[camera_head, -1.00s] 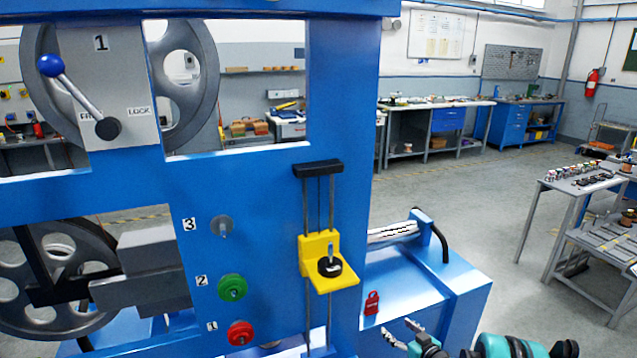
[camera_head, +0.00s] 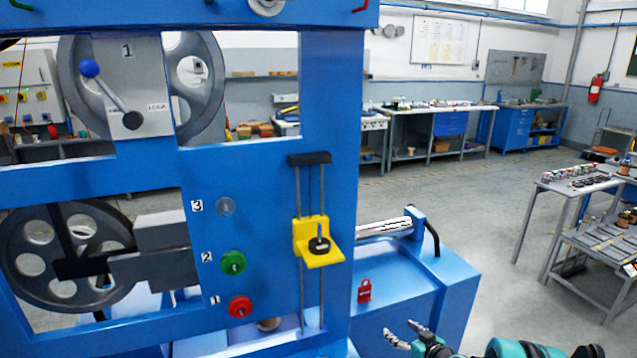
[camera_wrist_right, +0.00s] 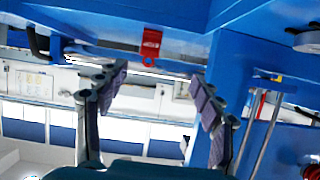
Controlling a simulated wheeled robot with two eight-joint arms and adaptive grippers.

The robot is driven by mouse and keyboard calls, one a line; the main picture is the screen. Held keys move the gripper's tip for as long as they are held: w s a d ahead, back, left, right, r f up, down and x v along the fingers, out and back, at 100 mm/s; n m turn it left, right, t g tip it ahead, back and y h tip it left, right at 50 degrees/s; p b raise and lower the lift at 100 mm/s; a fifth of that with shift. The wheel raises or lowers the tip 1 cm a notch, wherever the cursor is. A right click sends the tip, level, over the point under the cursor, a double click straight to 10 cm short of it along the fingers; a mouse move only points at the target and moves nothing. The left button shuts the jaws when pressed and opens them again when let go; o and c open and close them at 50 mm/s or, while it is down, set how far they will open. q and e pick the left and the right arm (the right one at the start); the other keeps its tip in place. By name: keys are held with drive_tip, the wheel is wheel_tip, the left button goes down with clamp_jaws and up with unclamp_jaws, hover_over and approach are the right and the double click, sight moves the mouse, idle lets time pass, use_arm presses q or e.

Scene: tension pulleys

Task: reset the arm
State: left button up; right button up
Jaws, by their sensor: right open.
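My right gripper (camera_head: 407,336) shows at the lower right of the head view, in front of the blue machine, with only its fingers and teal wrist parts in sight. In the right wrist view its two fingers (camera_wrist_right: 158,100) are spread wide with nothing between them. My left gripper is not in the head view.
The blue machine frame (camera_head: 340,110) fills the left and middle. A red tag (camera_head: 364,291) is on the machine's lower body. A grey table (camera_head: 575,190) stands at right, with open floor between.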

drive_tip(key=s+a+r+m+g+h, duration=0.1)
drive_tip(key=s+a+r+g, duration=0.1)
drive_tip(key=s+a+r, duration=0.35)
drive_tip(key=s+a+r+g, duration=0.1)
drive_tip(key=s+a+r, duration=0.1)
drive_tip(key=s+r, duration=0.55)
drive_tip(key=s+r+m+g+h, duration=0.1)
drive_tip(key=s+m+g+h, duration=0.1)
drive_tip(key=s, duration=2.1)
drive_tip(key=shift+r+m+g+h, duration=0.2)
drive_tip(key=shift+m+g+h, duration=0.15)
drive_tip(key=shift+h, duration=0.55)
